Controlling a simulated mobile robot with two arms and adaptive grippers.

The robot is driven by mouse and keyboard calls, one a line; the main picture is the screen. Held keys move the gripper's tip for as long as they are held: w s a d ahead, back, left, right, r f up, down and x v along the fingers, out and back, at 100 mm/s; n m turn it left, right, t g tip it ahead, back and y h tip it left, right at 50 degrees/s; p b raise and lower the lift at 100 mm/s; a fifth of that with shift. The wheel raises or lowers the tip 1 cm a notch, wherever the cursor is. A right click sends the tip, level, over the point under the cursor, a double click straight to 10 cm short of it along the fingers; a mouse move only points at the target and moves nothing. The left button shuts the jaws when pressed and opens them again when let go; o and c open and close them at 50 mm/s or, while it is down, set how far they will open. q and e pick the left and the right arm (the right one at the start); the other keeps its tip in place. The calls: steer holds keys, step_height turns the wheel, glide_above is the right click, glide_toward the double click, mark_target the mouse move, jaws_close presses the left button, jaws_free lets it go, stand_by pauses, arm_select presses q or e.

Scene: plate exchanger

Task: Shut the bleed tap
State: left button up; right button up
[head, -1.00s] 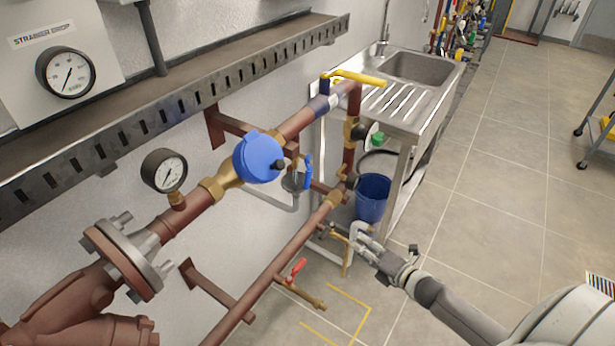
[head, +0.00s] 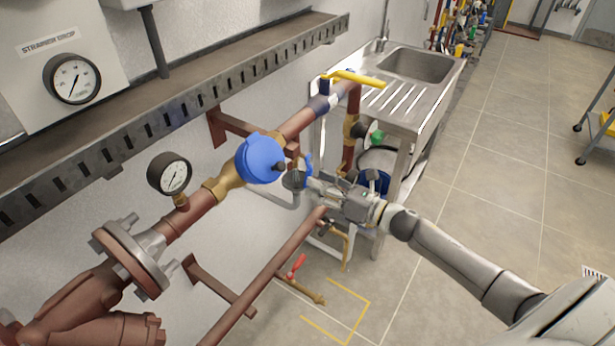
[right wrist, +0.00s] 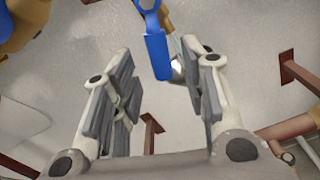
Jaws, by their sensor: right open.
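My right gripper (head: 314,187) is open beside the vertical pipework, just right of a small valve with a blue lever (head: 308,163). In the right wrist view the blue lever (right wrist: 157,52) hangs down between the two open fingers, not clamped. A small brass tap with a bent spout (head: 346,245) is below the gripper, and a red-levered tap (head: 297,265) is on a low branch. No label shows which one is the bleed tap. My left gripper is out of view.
A large blue-capped brass fitting (head: 259,159) and a yellow lever (head: 356,78) are on the upper pipe close by. A steel sink (head: 415,68) stands behind, with a blue bucket (head: 374,184) partly hidden beneath.

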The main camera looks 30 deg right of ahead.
steer(key=shift+p+x, duration=0.35)
steer(key=shift+x, duration=1.75)
steer(key=shift+c, duration=0.5)
jaws_close()
